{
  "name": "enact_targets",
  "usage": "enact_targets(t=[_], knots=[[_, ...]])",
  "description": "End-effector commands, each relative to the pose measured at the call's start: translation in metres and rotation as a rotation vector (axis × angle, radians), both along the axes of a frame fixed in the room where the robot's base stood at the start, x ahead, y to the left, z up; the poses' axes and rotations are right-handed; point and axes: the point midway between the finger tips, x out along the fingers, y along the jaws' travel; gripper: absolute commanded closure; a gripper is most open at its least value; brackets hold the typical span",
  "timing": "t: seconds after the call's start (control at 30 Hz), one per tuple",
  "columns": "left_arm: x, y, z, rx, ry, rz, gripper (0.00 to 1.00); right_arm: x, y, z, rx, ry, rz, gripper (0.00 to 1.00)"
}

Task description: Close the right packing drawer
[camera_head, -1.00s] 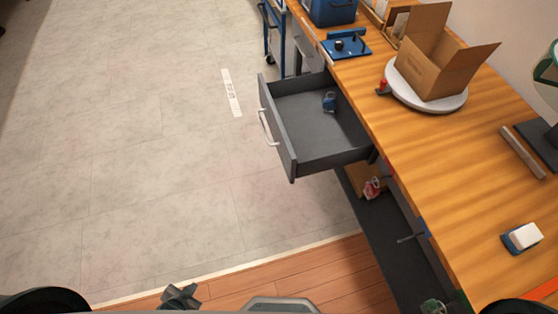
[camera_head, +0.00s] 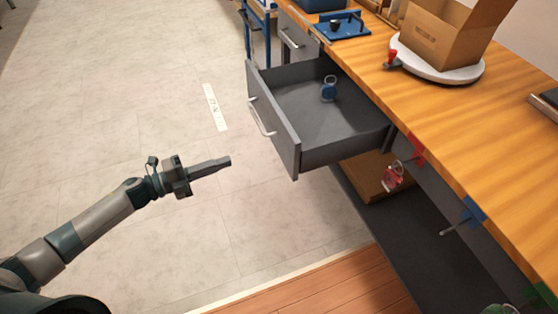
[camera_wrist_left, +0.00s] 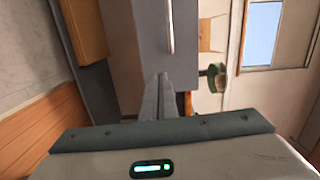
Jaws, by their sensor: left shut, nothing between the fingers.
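The grey drawer (camera_head: 275,118) under the wooden worktop stands pulled out, with a pale bar handle (camera_head: 262,118) on its front. A small blue object (camera_head: 329,90) lies inside it. My left gripper (camera_head: 228,161) is shut and empty, in the air to the left of the drawer front and apart from it, pointing toward it. In the left wrist view, the shut fingers (camera_wrist_left: 161,82) point at a grey front panel (camera_wrist_left: 140,35) with a pale handle (camera_wrist_left: 169,25). My right gripper is not in view.
The worktop (camera_head: 440,110) carries a cardboard box (camera_head: 435,38) on a white turntable (camera_head: 450,72) and a blue fixture (camera_head: 343,25). The floor left of the drawer is clear.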

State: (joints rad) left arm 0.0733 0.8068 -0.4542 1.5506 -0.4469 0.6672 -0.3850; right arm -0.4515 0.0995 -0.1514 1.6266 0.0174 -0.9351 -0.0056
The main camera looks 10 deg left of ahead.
Motion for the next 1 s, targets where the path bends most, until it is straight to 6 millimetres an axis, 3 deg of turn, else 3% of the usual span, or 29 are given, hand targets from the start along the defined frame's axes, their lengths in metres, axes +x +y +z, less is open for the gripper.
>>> enact_targets(t=[0.2, 0.67, 1.0], knots=[[-0.007, -0.007, 0.007, 0.023, -0.043, -0.055, 1.0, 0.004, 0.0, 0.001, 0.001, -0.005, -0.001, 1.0], [-0.002, -0.011, 0.008, 0.021, -0.044, -0.051, 1.0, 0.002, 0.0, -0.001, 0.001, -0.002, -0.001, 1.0], [0.022, -0.047, 0.01, 0.02, -0.045, -0.051, 1.0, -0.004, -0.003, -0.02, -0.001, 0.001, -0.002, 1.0]])
